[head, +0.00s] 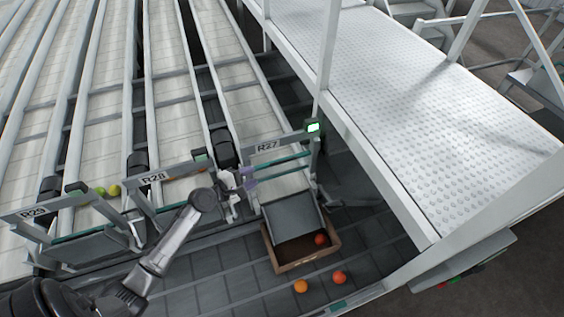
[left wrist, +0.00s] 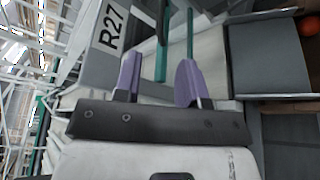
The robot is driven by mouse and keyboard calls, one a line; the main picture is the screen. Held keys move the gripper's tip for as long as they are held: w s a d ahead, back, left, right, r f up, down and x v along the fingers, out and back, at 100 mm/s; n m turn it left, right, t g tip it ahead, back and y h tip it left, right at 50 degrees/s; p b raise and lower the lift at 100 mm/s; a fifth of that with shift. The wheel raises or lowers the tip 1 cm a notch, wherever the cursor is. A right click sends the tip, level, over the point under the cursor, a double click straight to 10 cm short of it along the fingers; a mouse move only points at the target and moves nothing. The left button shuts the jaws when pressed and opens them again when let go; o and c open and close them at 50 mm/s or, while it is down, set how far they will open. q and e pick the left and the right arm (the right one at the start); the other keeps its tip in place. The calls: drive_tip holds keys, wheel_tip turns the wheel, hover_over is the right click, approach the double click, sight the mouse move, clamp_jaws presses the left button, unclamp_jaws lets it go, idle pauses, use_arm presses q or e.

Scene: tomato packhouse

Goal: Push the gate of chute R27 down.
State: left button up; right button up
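The chute R27 label (head: 268,147) is on the cross bar at the chute's lower end. Below it the gate shows as a teal-edged bar (head: 284,172) across the chute; teal edges also show in the left wrist view (left wrist: 161,60). My left gripper (head: 249,179) is at the left end of this gate. Its purple fingers (left wrist: 158,80) are apart, with a teal edge showing between them in the wrist view. I cannot tell whether they touch the gate. Nothing is held. My right gripper is not in view.
A grey lip (head: 293,214) slopes from R27 into a brown crate (head: 291,267) with a red tomato (head: 321,239). An orange tomato (head: 301,286) and a red one (head: 339,277) lie outside it. Chute R28 (head: 153,179) is at left; a walkway (head: 420,90) is at right.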

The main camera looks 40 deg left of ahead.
sight(282, 162)
use_arm(q)
drive_tip(key=b+x, duration=0.1)
drive_tip(key=x, duration=1.2)
drive_tip(key=shift+w+d+f+b, duration=0.1)
drive_tip(key=shift+w+b, duration=0.2)
drive_tip(key=shift+b, duration=0.1)
drive_tip(key=shift+c, duration=0.5)
clamp_jaws()
